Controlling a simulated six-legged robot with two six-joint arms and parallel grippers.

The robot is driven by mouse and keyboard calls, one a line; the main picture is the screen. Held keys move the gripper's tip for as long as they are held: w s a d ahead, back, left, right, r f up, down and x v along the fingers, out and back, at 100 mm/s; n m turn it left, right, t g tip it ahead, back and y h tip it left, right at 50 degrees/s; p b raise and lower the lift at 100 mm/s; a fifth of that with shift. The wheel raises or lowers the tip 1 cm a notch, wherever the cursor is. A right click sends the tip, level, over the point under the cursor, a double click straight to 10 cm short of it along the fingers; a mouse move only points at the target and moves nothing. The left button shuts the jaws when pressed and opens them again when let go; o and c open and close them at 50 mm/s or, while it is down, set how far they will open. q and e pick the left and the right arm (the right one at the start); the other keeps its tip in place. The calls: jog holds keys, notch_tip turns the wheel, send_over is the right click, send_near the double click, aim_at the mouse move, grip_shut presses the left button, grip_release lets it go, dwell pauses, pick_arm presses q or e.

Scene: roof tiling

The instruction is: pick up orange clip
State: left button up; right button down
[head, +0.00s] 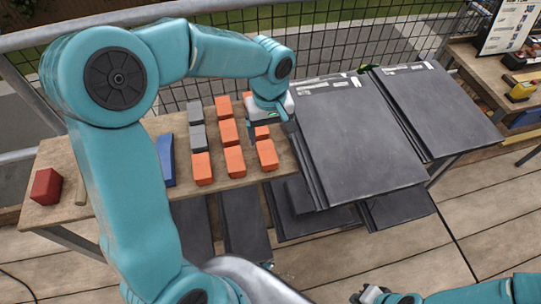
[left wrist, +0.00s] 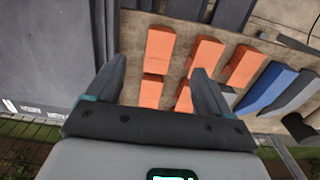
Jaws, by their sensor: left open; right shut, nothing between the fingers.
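Several orange clips (head: 235,161) lie in rows on the wooden bench (head: 105,160). My left gripper (head: 256,132) is open above the back right of these rows and partly hides the clips there. In the left wrist view, its fingers (left wrist: 158,88) stand apart with an orange clip (left wrist: 151,91) showing between them and another clip (left wrist: 184,99) close to the right finger. The fingers hold nothing; I cannot tell how high they are above the clips. My right gripper (head: 378,295) is low at the bottom edge, shut and empty, away from the bench.
Stacked dark slates (head: 360,140) stand right beside the clips. Grey blocks (head: 198,138), a blue piece (head: 165,160) and a red block (head: 46,187) lie to the left. A mesh fence (head: 330,50) runs behind.

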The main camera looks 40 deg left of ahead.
pick_arm(q)
send_over(269, 160)
jog(key=f, duration=0.6)
jog(key=shift+s+d+f, duration=0.15)
jog(key=shift+s+f, duration=0.05)
jog(key=shift+f, duration=0.15)
jog(key=shift+w+f, duration=0.1)
jog(key=shift+f, duration=0.2)
notch_tip(269, 160, down, 5)
jog(key=shift+r, duration=0.2)
jog(key=shift+w+f, duration=0.15)
jog(key=shift+f, duration=0.25)
jog(key=shift+r, duration=0.1)
jog(key=shift+c, duration=0.6)
jog(key=c, duration=1.2)
jog(key=shift+r, duration=0.1)
notch_tip(269, 160, up, 20)
jog(key=shift+f+p, duration=0.1)
jog(key=shift+p, duration=0.6)
